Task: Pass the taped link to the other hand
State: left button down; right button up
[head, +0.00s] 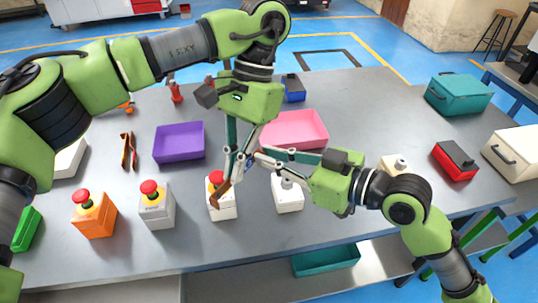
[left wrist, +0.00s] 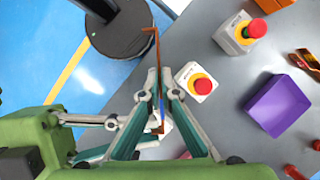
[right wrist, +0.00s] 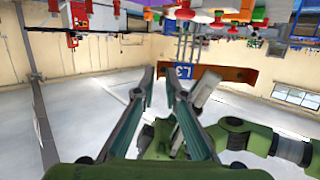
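The taped link, a copper-brown strip with bent ends and blue tape, hangs tilted above the table (head: 462,212). Its bare part (head: 222,191) shows in the head view. My left gripper (head: 238,168) reaches down from above. In the left wrist view, its fingertips (left wrist: 160,76) are close together on either side of the link (left wrist: 156,52). In the right wrist view, the blue tape reads L3 (right wrist: 184,72) and the link's copper part (right wrist: 228,75) runs right. My right gripper (right wrist: 160,78) has its fingertips at the taped end; whether they clamp it is unclear.
Below the grippers stand a white box with a red button (head: 221,208) and another white box (head: 287,195). A purple tray (head: 180,142) and a pink tray (head: 297,129) lie behind. More button boxes stand at the left front. The right part of the table has clear patches.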

dwell(0.3)
pick_arm(q)
jog(key=c, duration=2.2)
grip_release()
